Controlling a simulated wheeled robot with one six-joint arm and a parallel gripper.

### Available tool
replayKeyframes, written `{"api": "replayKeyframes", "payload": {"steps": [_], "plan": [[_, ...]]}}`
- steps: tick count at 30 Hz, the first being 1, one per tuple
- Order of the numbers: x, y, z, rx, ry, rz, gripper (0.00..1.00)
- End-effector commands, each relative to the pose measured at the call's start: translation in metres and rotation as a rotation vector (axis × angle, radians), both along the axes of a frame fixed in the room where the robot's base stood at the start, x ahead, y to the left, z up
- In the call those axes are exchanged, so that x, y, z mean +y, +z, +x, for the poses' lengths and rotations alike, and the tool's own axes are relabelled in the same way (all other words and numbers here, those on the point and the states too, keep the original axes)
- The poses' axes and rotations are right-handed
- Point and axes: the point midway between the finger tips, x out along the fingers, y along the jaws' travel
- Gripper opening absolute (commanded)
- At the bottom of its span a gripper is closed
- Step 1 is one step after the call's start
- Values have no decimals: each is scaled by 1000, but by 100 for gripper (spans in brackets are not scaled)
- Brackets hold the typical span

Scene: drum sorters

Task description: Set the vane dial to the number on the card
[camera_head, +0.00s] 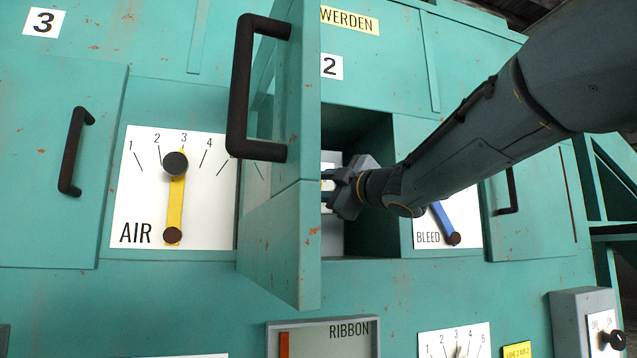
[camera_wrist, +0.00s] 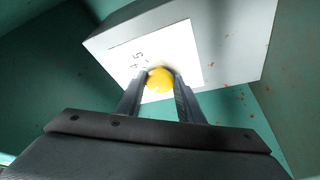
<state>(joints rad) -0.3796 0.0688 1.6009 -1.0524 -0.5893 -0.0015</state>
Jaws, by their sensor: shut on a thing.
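My gripper (camera_head: 345,188) reaches into an open compartment (camera_head: 372,215) under the number 2 plate. In the wrist view its fingers (camera_wrist: 159,85) are closed around a round yellow knob (camera_wrist: 160,78). The knob sits in front of a white dial plate (camera_wrist: 183,52) on a pale grey box; a 4 and a 5 show at the plate's left. The dial's other numbers and its pointer are hidden, so I cannot tell its setting. A small yellow card (camera_head: 517,350) at the bottom right seems to start with VANE; its number is too small to read surely.
The compartment's door (camera_head: 308,240) with a black handle (camera_head: 240,100) stands open, left of my gripper. The AIR dial (camera_head: 130,205) has a yellow pointer near 3. The BLEED dial (camera_head: 428,237) has a blue pointer. A RIBBON panel (camera_head: 340,325) and a switch box (camera_head: 570,315) lie below.

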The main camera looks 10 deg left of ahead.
Motion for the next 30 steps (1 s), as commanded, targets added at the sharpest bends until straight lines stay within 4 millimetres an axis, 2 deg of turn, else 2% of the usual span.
{"api": "replayKeyframes", "payload": {"steps": [10, 11, 13, 23, 30], "plan": [[0, -1, 0, -1, 0, -3, 12], [0, -1, 0, -1, 1, -3, 39], [0, -1, 0, -1, 1, -3, 51], [-1, -1, -1, -2, 0, -1, 52], [-23, -7, -18, -4, -1, -2, 52]]}}
